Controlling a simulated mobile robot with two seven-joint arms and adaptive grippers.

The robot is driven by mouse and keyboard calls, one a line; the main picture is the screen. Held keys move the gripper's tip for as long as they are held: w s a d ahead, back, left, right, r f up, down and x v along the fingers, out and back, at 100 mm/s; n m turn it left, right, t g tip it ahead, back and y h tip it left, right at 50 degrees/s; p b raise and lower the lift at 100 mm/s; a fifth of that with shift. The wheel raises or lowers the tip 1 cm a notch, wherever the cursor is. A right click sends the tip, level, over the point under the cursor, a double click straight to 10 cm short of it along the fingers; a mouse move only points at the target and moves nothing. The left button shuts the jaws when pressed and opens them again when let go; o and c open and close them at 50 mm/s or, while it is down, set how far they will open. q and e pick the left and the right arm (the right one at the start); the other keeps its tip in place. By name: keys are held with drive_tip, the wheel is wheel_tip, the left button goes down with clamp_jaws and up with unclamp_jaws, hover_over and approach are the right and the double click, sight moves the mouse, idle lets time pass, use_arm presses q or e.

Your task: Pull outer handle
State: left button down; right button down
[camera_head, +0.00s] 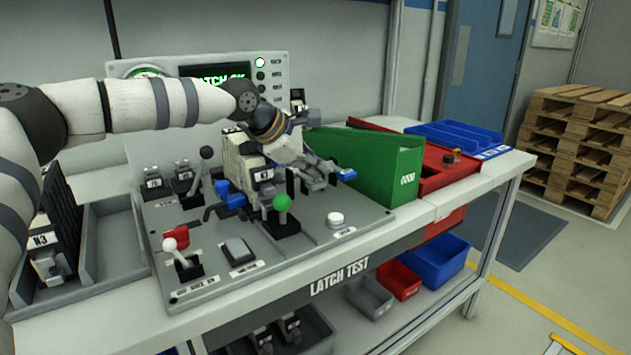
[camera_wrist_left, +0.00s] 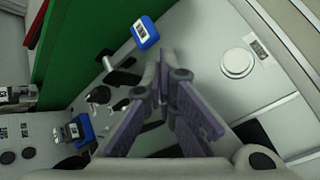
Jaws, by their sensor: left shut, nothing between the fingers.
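A latch unit on the grey test panel has a blue-tipped handle (camera_head: 347,174) at its right side, beside the green box. That blue tip also shows at the upper left in the left wrist view (camera_wrist_left: 145,32). A second blue-tipped handle (camera_head: 232,198) sits further left on the panel; a blue part (camera_wrist_left: 76,131) shows at the lower left of the wrist view. My left gripper (camera_head: 320,176) is shut and empty, just left of the right blue handle and apart from it in the wrist view (camera_wrist_left: 170,78). My arm hides the panel's back middle. My right gripper is out of view.
A green box (camera_head: 372,165) stands close to the right handle, with a red bin (camera_head: 452,172) and blue tray (camera_head: 455,138) beyond. Green-topped (camera_head: 282,203) and white-topped (camera_head: 169,245) levers rise from the panel. A screen (camera_head: 222,80) behind shows partly hidden green text.

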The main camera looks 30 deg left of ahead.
sight(319, 182)
use_arm(q)
drive_tip(key=shift+f, duration=1.6)
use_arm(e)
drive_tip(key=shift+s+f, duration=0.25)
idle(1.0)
use_arm(q)
drive_tip(key=shift+r, duration=0.1)
idle(0.4)
drive_tip(key=shift+r, duration=1.8)
drive_tip(key=shift+r+p, duration=0.15)
drive_tip(key=shift+p, duration=0.15)
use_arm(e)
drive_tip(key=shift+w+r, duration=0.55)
use_arm(q)
drive_tip(key=shift+r+p, duration=0.4)
drive_tip(key=shift+r, duration=2.15)
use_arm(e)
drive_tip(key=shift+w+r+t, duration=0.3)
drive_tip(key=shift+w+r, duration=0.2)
use_arm(q)
drive_tip(key=shift+f, duration=0.15)
